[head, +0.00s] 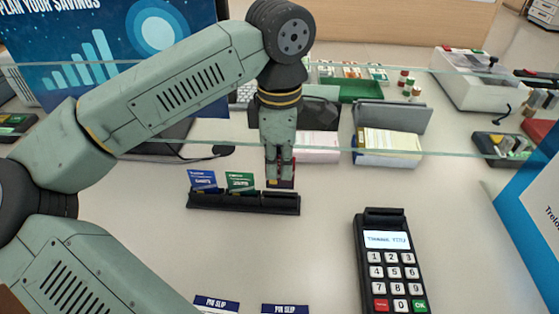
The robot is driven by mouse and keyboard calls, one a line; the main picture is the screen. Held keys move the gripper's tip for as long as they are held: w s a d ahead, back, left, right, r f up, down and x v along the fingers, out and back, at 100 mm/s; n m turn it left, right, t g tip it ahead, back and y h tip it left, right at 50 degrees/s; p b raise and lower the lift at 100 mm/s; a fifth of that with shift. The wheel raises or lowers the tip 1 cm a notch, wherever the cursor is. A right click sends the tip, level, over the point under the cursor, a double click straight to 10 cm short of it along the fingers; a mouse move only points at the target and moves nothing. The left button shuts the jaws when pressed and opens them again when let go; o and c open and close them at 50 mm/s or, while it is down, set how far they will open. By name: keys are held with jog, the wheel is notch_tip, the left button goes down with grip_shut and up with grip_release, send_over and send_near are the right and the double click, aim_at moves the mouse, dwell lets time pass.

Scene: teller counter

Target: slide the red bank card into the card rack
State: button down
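The black card rack (243,205) lies on the counter in the middle of the head view. A blue card (202,181) and a green card (240,182) stand in its left and middle parts. My gripper (280,164) points down over the rack's right end, its fingers close together on the red bank card (280,184). The fingers hide the card's upper part. The card's lower edge is at the rack's right part; I cannot tell whether it is inside the slot or just above or behind it.
A card terminal (388,262) stands at the right front. A clear glass screen (450,110) crosses behind the rack, with paper stacks (388,145) beyond. Two PIN slips (285,309) lie at the front edge. The counter between rack and terminal is clear.

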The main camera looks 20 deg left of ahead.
aim_at(279, 181)
jog(key=shift+f+b, duration=1.75)
jog(key=shift+f, duration=0.35)
jog(key=c, duration=2.3)
grip_release()
jog(key=o, duration=0.6)
jog(key=shift+r, duration=0.15)
jog(key=shift+r+p, duration=2.15)
jog(key=shift+r, duration=1.3)
jog(key=shift+s+f, duration=0.1)
jog(key=shift+f, duration=0.05)
